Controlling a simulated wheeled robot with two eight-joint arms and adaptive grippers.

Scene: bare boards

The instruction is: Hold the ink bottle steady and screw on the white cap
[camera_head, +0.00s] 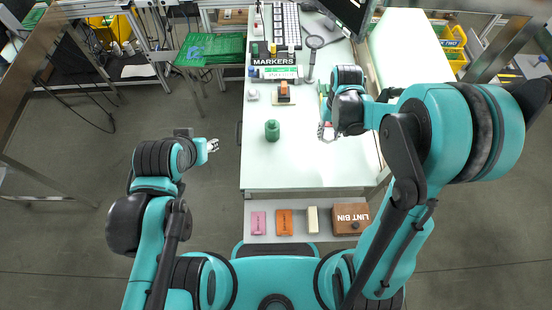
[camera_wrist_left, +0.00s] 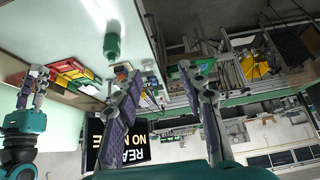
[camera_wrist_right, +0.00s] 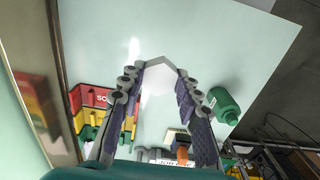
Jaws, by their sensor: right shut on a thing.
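The green ink bottle (camera_head: 272,131) stands upright on the white bench, left of my right gripper in the head view. It also shows in the left wrist view (camera_wrist_left: 112,45) and the right wrist view (camera_wrist_right: 224,106). My right gripper (camera_head: 326,131) is shut on the white cap (camera_wrist_right: 158,78), which sits between its fingertips, apart from the bottle. My left gripper (camera_head: 213,145) is off the bench's left edge, open and empty, its fingers wide apart in the left wrist view (camera_wrist_left: 165,85).
Behind the bottle are an orange-and-black stamp (camera_head: 284,92), a markers box (camera_head: 274,59) and a magnifier (camera_head: 315,42). Coloured bins (camera_wrist_right: 92,100) stand along the right side. A front shelf holds several blocks and a lint bin (camera_head: 350,219). The bench around the bottle is clear.

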